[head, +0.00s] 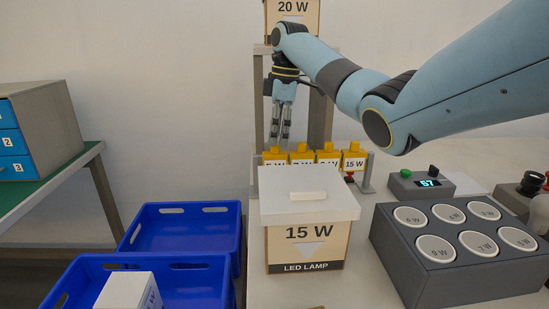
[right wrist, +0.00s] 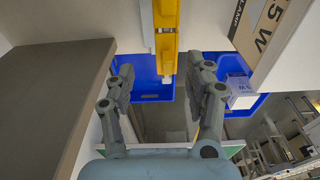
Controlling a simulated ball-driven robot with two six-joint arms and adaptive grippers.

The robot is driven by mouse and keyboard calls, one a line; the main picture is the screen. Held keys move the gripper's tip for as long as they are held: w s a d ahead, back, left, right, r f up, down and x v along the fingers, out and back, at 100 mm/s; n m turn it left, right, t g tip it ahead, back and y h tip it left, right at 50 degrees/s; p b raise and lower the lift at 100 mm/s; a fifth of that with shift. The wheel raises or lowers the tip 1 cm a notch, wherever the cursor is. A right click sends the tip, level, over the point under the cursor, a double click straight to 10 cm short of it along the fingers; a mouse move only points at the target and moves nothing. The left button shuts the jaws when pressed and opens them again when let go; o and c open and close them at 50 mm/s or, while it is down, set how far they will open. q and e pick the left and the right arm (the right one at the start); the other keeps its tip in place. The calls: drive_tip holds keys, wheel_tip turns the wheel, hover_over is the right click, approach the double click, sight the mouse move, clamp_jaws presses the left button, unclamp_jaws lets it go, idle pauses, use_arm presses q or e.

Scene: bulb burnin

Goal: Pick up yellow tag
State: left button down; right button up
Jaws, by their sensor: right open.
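Several yellow tags with white labels stand in a row behind the lamp box in the head view. The rightmost yellow tag (head: 354,159) reads 15 W; the other labels are partly hidden or too small to read surely. My right gripper (head: 280,143) points down at the left end of the row, its fingers open and apparently empty. In the right wrist view a yellow piece (right wrist: 166,25), seemingly the tags seen end-on, lies ahead of the open fingertips (right wrist: 165,76), roughly in line with the gap between them. Contact cannot be told. My left gripper is out of view.
A lidded 15 W LED lamp box (head: 308,245) stands in front of the row. A 20 W box (head: 292,22) sits on a raised shelf behind. Blue crates (head: 190,212) are at left. A grey block with round labelled caps (head: 400,250) is at right.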

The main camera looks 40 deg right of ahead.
sight(276, 153)
wheel_tip(276, 153, down, 3)
drive_tip(key=shift+a+r, duration=0.1)
drive_tip(key=shift+a, duration=0.05)
drive_tip(key=f, duration=0.4)
drive_tip(key=shift+s+a+f+b, duration=0.15)
drive_tip(key=shift+a+b, duration=0.15)
drive_tip(key=shift+a, duration=0.1)
drive_tip(key=shift+f, duration=0.35)
drive_tip(key=c, duration=1)
